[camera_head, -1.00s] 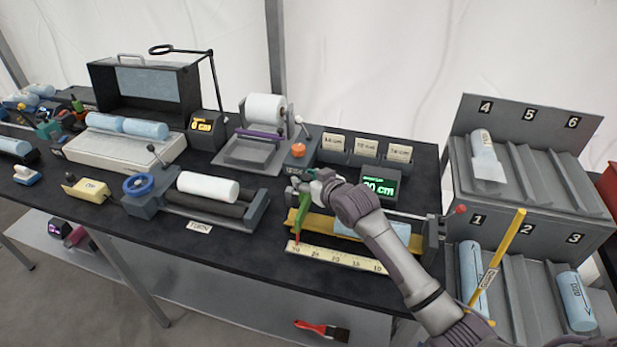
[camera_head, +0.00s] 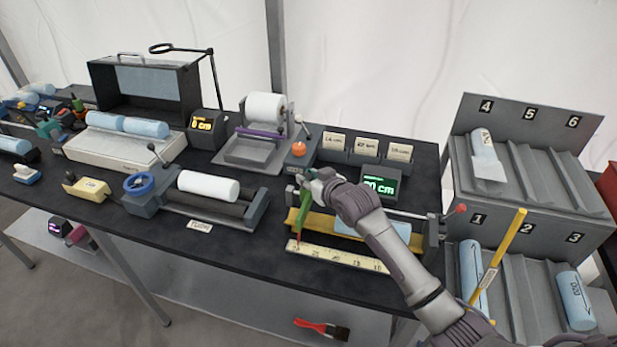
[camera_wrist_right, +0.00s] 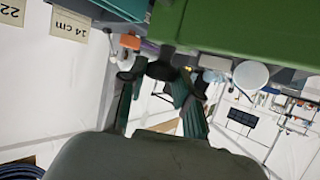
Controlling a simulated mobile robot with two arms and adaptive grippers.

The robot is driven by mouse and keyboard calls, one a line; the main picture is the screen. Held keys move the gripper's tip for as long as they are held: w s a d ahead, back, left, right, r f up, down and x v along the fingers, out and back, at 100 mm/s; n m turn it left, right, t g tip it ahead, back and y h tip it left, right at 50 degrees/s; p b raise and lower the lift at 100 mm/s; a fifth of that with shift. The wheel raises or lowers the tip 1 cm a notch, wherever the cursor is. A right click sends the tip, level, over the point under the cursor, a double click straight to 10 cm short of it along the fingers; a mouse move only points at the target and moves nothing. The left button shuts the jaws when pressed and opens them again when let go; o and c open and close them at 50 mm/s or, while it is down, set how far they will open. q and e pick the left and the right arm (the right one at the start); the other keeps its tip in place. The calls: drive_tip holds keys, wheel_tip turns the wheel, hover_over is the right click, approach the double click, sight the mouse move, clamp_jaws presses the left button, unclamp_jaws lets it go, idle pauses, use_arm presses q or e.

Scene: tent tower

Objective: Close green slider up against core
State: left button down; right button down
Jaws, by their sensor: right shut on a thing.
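The green slider (camera_head: 303,204) stands at the left end of a yellow trough (camera_head: 321,224) with a ruler along its front. The light-blue core (camera_head: 400,231) lies in the trough to the right, partly hidden behind my right arm. A gap shows between the slider and the visible part of the core; its exact width is hidden. My right gripper (camera_head: 312,183) is at the slider's top and shut on it. In the right wrist view the slider's green body (camera_wrist_right: 250,28) fills the top, close to the gripper's dark fingertips (camera_wrist_right: 160,65). My left gripper is not in view.
A display box (camera_head: 380,183) with green digits stands behind the trough, partly covered by my arm. A red-knobbed lever (camera_head: 460,210) is at the trough's right end. A roller stand (camera_head: 212,207) with a white roll is to the left. A numbered rack (camera_head: 535,165) stands right.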

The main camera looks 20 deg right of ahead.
drive_tip(key=s+d+p, duration=0.3)
drive_tip(key=s+d, duration=0.3)
drive_tip(key=d, duration=0.4)
drive_tip(key=shift+s, duration=0.3)
drive_tip(key=shift+a, duration=0.1)
drive_tip(key=c, duration=0.8)
unclamp_jaws()
drive_tip(key=v, duration=1.2)
drive_tip(key=shift+r, duration=0.1)
